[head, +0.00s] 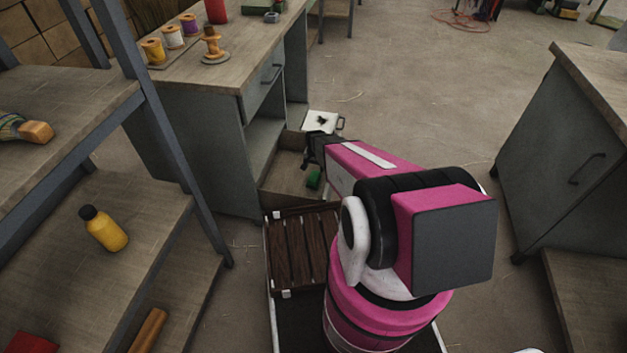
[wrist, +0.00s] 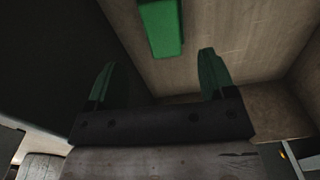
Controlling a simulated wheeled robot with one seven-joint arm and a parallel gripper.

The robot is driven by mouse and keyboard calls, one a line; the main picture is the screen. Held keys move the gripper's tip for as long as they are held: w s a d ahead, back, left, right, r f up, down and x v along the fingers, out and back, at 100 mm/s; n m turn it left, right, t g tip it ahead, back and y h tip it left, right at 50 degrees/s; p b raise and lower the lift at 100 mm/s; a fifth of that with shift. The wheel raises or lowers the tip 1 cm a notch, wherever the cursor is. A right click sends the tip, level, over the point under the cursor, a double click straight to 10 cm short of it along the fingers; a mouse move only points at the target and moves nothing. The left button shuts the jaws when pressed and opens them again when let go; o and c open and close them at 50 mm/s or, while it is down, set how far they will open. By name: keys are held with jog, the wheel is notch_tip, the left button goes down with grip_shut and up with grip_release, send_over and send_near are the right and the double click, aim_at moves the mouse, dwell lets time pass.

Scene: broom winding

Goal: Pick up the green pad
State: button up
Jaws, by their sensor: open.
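The green pad (head: 314,179) lies on the wooden floor of a low open compartment (head: 287,178) of the workbench. In the wrist view the green pad (wrist: 162,28) is at the top, beyond the fingertips and roughly centred between them. My gripper (wrist: 158,78) is open, with its two green-tipped fingers apart and nothing between them. A gap shows between the fingers and the pad. In the head view my arm reaches down toward the compartment, and the fingers are hard to make out there.
The workbench (head: 215,75) carries thread spools and a red object. A slatted dark crate (head: 300,250) lies close in front of the compartment. A shelf (head: 80,235) with a yellow bottle (head: 103,229) stands at left. A grey cabinet (head: 560,150) stands at right, with open floor between.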

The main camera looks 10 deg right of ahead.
aim_at(314, 176)
jog(key=f, duration=0.8)
jog(key=shift+w+a+f, duration=0.1)
jog(key=shift+w+f, duration=0.1)
jog(key=shift+f, duration=0.05)
jog(key=c, duration=1)
